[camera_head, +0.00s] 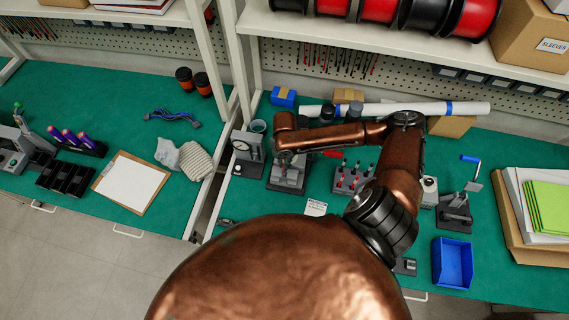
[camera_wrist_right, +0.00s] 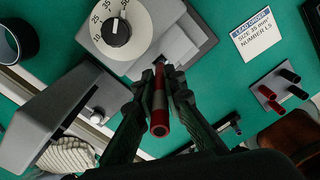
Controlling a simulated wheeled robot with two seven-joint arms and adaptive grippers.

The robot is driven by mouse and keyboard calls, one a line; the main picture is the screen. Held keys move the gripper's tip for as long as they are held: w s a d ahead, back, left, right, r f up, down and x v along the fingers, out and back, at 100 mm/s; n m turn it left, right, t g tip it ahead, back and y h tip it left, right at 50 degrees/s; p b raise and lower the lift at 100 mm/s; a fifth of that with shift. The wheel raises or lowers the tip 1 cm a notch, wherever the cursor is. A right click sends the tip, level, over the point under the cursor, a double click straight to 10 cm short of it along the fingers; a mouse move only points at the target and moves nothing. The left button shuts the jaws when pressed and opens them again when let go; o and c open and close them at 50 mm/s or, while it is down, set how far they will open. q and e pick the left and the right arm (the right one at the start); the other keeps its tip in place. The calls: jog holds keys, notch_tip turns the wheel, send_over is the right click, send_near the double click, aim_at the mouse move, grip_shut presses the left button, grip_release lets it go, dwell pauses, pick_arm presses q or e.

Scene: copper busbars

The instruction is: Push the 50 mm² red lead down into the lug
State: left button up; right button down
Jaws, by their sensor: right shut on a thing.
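My right gripper (camera_wrist_right: 160,92) is shut on the red lead (camera_wrist_right: 160,122) in the right wrist view. The red end of the lead points toward the camera, and its far end points to the grey block of a device with a numbered dial (camera_wrist_right: 117,32). The lug is not clearly visible, so I cannot tell whether the lead is inside it. In the head view my right arm reaches left, and its gripper (camera_head: 290,157) is over a grey bench device (camera_head: 288,180). My left gripper is not in view.
A rack with red-tipped leads (camera_head: 350,182) stands to the right of the device. A lead order card (camera_head: 316,208) lies in front. A gauge stand (camera_head: 246,150) is close on the left. A blue bin (camera_head: 452,264) and a lever tool (camera_head: 456,212) are farther right.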

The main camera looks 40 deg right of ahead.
jog(key=shift+f, duration=0.35)
jog(key=c, duration=1.9)
grip_release()
jog(key=shift+c, duration=0.2)
jog(key=shift+r+p, duration=1.5)
jog(key=shift+p, duration=0.7)
notch_tip(320, 180, up, 10)
jog(key=p, duration=1.1)
jog(key=shift+r, duration=0.1)
